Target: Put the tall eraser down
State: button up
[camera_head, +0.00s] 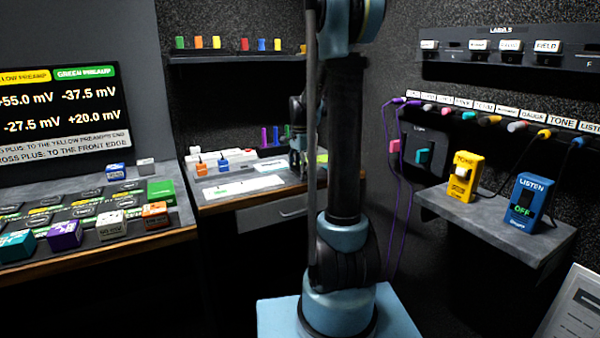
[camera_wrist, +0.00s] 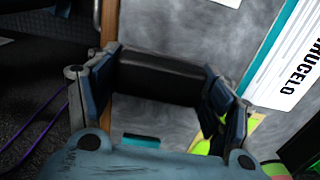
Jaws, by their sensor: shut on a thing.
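My gripper (camera_wrist: 160,85) is shut on a dark, block-like thing (camera_wrist: 160,77) that spans the gap between its fingers in the wrist view. I take it to be the tall eraser; its full height does not show. In the head view, my gripper (camera_head: 298,165) is low over the back desk (camera_head: 285,188), partly hidden by my own arm. The eraser cannot be made out there. In the wrist view the grey desk top (camera_wrist: 165,120) shows beyond the held thing. I cannot tell whether the thing touches the desk.
A white lettered sheet (camera_wrist: 288,75) lies to the right in the wrist view, with a yellow-green piece (camera_wrist: 254,124) near the right finger. A teal strip (camera_wrist: 140,140) shows below. The desk's wooden edge (camera_wrist: 109,22) is close left. Purple cables (camera_head: 388,190) hang at right.

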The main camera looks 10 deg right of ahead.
jog(key=shift+f, duration=0.15)
jog(key=o, duration=1.3)
notch_tip(320, 180, up, 11)
jog(key=s+n, duration=0.4)
jog(key=s, duration=0.7)
jog(key=s+f+n, duration=0.3)
jog(key=s+f, duration=0.2)
jog(key=s, duration=0.3)
jog(key=s+f+n+t, duration=0.1)
jog(key=s+f+n, duration=0.3)
jog(key=s, duration=0.3)
jog(key=s+f+n+t, duration=0.1)
jog(key=s+f+n, duration=0.2)
jog(key=s+f, duration=0.3)
jog(key=shift+s+d+f+n, duration=0.1)
jog(key=shift+s+f+n, duration=0.1)
jog(key=shift+s, duration=0.5)
jog(key=shift+s+f+n, duration=0.1)
jog(key=shift+s+f, duration=0.1)
jog(key=shift+s, duration=0.45)
